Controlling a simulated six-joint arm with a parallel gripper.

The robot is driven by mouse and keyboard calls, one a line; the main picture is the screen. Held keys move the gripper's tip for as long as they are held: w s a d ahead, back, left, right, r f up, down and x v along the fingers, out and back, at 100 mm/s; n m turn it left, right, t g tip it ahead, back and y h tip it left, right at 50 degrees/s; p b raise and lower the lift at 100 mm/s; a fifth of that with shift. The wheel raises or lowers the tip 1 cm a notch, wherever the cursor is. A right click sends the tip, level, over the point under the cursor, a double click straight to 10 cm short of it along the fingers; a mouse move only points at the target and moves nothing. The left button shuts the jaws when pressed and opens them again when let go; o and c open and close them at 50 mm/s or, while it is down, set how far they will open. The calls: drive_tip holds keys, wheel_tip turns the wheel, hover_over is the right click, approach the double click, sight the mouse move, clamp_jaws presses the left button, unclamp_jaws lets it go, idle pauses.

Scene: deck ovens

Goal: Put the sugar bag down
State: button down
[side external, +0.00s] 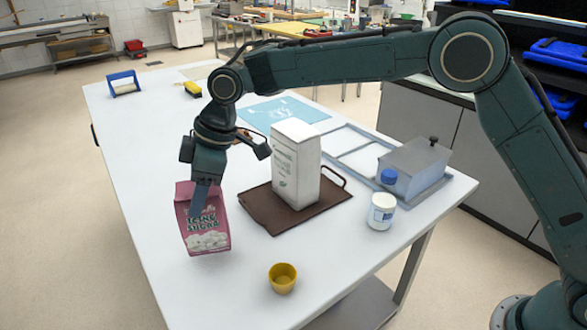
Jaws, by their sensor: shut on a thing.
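The sugar bag (208,230) is a pink bag with lettering and a pale picture at its lower part. It is near the left long edge of the white table (180,290). My gripper (205,195) points down and is shut on the upper part of the bag, with a finger across its front. The bag looks slightly tilted. I cannot tell whether its base touches the table. The far finger is hidden.
Right of the bag, a white carton (296,165) stands on a brown tray (262,212). A yellow cup (282,278) is in front. A white jar (381,212) and a grey lidded box (415,165) are at the right. The table's near left is clear.

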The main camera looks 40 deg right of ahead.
drive_tip(key=shift+f, duration=1.9)
drive_tip(key=c, duration=0.6)
unclamp_jaws()
drive_tip(key=shift+f, duration=0.15)
drive_tip(key=shift+o, duration=0.2)
drive_tip(key=v, duration=1.2)
drive_tip(key=shift+d, duration=0.15)
drive_tip(key=shift+s, duration=0.1)
